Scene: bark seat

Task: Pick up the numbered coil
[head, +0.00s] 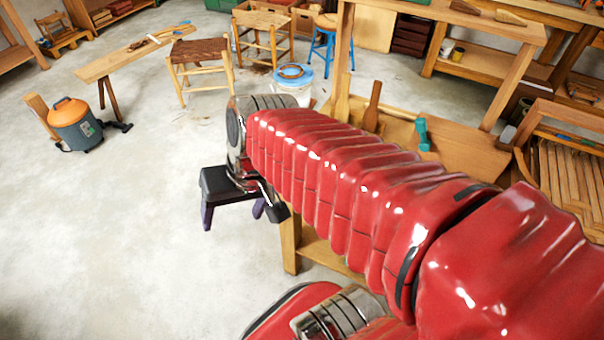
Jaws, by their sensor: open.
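My gripper (233,214) hangs at the end of my red arm, left of the picture's middle. Its two dark purple fingers are spread apart, with only bare concrete floor visible between and below them. I can make out no number on any coil. A round, ring-like shape (293,71), bluish with a brownish middle, sits on top of a white bucket (291,92) beyond my arm. I cannot tell whether it is the numbered coil. My arm hides much of the workbench (291,243) on the right.
A teal tool (422,134) and a wooden paddle-like piece (373,106) stand at the bench. An orange and grey shop vacuum (75,124) stands at left. A woven-seat stool (200,51), a plank bench (125,58) and a blue stool (325,41) stand behind.

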